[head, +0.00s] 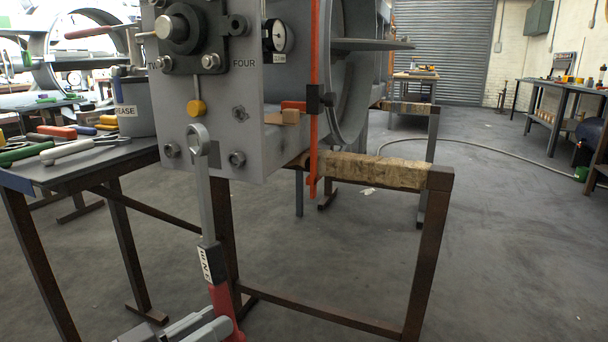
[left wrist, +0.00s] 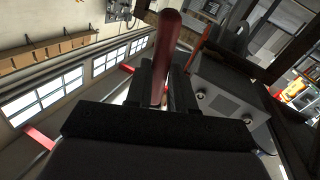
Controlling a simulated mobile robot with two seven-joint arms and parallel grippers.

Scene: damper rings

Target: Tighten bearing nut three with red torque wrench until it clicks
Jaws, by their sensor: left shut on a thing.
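The red torque wrench (head: 222,298) stands nearly upright, with a grey shaft, a pale label and a ring head at the top. My left gripper (head: 212,328) is shut on its red handle, which also shows between the fingers in the left wrist view (left wrist: 166,50). The ring head (head: 197,139) is in front of the grey bearing plate (head: 215,130), just below a yellow round part (head: 196,107); I cannot tell whether it touches. Hex nuts sit on the plate, one (head: 211,62) beside the word FOUR. I cannot read which nut is three. My right gripper is not in view.
A tool bench (head: 90,160) with coloured-handled tools and a grease tin (head: 135,105) stands at the left. A rusty steel stand with a wooden beam (head: 375,170) is right of the plate. An orange bar (head: 314,90) hangs beside the plate. The floor at right is open.

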